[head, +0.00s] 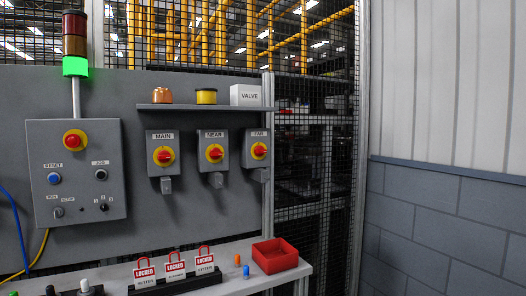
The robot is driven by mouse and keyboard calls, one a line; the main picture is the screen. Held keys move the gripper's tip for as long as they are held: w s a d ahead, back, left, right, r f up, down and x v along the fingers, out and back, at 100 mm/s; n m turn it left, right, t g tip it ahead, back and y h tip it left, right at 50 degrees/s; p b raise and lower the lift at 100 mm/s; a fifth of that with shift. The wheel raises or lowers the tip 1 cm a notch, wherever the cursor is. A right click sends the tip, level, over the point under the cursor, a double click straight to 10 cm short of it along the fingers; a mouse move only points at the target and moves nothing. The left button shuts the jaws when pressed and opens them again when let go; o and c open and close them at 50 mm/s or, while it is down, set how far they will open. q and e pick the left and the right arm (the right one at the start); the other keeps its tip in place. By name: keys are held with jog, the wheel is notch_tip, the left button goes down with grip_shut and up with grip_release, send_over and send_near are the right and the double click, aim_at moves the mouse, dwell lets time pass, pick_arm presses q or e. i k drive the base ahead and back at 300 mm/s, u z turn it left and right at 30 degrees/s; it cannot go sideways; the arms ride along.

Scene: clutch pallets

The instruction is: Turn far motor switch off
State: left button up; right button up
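The far motor switch (259,151) is the rightmost of three grey boxes on the panel, labelled FAR. It has a yellow disc with a red rotary handle; the handle's exact setting is too small to read. The NEAR switch (214,153) is to its left, and the MAIN switch (163,156) is further left. Each box has a small grey piece hanging beneath it. Neither of my grippers is in view, and nothing touches the switches.
A control box (76,172) with a red emergency button is at left, under a stack light lit green (75,66). A shelf (205,107) runs above the switches. Below, a bench holds several red LOCKED tags (175,268) and a red bin (275,256). Mesh fence and wall stand right.

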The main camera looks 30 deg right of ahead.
aim_at(260, 150)
jog(key=z, duration=0.2)
jog(key=i, duration=1.15)
jog(key=u, duration=0.05)
